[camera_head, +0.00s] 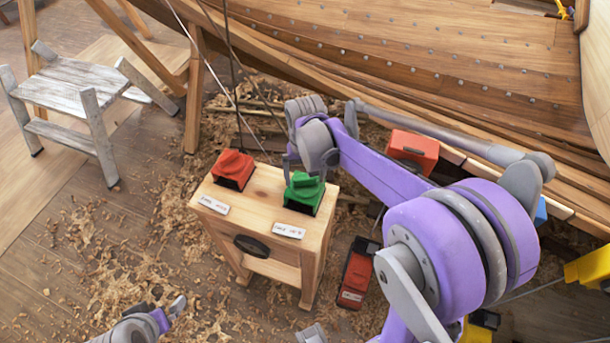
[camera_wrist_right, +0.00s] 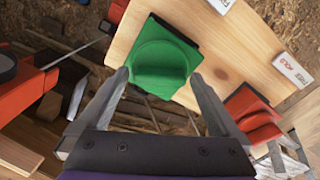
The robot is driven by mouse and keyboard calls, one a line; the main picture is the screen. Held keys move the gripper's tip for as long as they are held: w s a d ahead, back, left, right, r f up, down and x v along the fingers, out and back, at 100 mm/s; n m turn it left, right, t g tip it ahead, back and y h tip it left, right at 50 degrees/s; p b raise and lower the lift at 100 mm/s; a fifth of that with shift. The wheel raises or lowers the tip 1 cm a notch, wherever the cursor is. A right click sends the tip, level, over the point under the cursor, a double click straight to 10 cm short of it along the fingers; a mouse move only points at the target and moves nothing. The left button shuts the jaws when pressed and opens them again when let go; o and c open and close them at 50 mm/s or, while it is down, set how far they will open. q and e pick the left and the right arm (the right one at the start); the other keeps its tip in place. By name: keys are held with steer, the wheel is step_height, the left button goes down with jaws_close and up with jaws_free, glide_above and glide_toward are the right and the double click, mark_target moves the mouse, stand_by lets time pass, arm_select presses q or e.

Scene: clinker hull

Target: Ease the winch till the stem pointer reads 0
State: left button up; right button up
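A wooden stand (camera_head: 262,207) carries a red knobbed unit (camera_head: 232,168) on the left and a green one (camera_head: 303,192) on the right. Each has a white label in front, the red one's (camera_head: 213,206) and the green one's (camera_head: 289,230); in the right wrist view one label (camera_wrist_right: 297,70) reads FREE and HOLD. My right gripper (camera_head: 304,170) is over the green unit. In the right wrist view its fingers (camera_wrist_right: 160,80) are spread on either side of the green knob (camera_wrist_right: 162,68); contact is unclear. My left gripper (camera_head: 172,312) shows partly at the bottom. I see no stem pointer.
The planked hull (camera_head: 430,55) fills the back right. A red box (camera_head: 411,150) sits beside it, and a red-and-black item (camera_head: 357,275) lies right of the stand. A grey step stool (camera_head: 75,85) is at left. Shavings cover the floor. Thin lines rise behind the stand.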

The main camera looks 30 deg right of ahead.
steer(key=c, duration=1.1)
steer(key=shift+c, duration=0.2)
steer(key=n, duration=0.4)
steer(key=shift+b, duration=0.35)
steer(key=shift+n, duration=2)
steer(key=o, duration=1.2)
steer(key=shift+r, duration=0.15)
